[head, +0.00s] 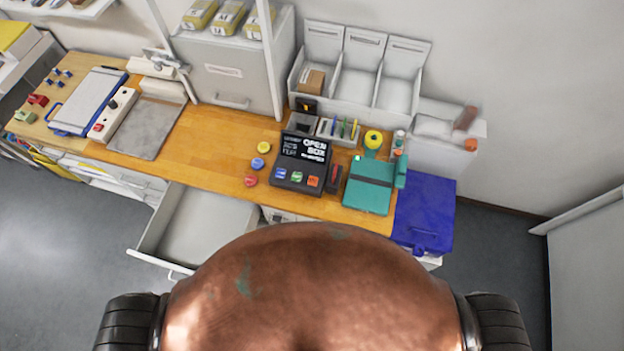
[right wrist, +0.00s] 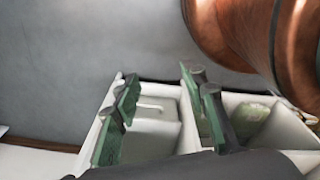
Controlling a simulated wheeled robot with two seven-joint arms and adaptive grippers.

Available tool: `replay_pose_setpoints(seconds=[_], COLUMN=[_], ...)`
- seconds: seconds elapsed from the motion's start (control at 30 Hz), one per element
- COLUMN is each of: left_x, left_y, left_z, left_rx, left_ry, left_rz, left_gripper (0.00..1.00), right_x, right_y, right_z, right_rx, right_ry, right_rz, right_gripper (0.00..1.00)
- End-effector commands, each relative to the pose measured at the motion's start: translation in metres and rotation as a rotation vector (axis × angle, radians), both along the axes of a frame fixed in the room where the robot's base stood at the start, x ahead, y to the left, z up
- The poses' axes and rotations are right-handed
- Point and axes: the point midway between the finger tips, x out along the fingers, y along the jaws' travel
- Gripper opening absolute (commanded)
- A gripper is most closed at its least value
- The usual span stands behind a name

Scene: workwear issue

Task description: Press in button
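A black device (head: 301,162) with a screen, on which "OPEN BOX" can be read, stands on the wooden desk. Along its front are a blue button (head: 281,174), a green button (head: 297,177) and a red-orange button (head: 313,181). Whether any is pressed in cannot be told. My right gripper (right wrist: 163,105) shows in the right wrist view, its green-and-black fingers apart with nothing held between them. White open compartments lie beyond the fingers; no button shows in that view. Neither gripper is in the head view, and my left gripper is not seen.
Yellow (head: 264,147), blue (head: 257,163) and red (head: 251,181) round pieces lie left of the device. A teal folder (head: 369,185) and blue box (head: 424,212) are to its right. An open drawer (head: 150,222) juts out in front of the desk. White bins (head: 323,41) stand behind.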

Motion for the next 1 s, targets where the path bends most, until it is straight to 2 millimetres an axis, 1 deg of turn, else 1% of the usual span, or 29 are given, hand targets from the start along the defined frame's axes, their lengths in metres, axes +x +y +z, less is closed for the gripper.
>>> replay_pose_setpoints(seconds=[0.03, 0.07, 0.53, 1.0], left_x=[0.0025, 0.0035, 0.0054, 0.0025], left_y=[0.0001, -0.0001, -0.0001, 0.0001], left_z=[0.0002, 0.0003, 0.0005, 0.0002], left_rx=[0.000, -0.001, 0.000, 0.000], left_ry=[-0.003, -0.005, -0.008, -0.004], left_rz=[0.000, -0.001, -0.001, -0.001], left_gripper=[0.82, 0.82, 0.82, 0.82], right_x=[0.0000, 0.0000, -0.0003, -0.0007], right_y=[-0.0001, -0.0001, -0.0002, -0.0004], right_z=[0.0000, 0.0000, 0.0001, 0.0000], right_rx=[0.000, 0.000, 0.000, 0.000], right_ry=[0.000, 0.000, 0.001, 0.001], right_rz=[0.000, 0.000, 0.000, 0.000], right_gripper=[0.35, 0.33, 0.00, 0.00])
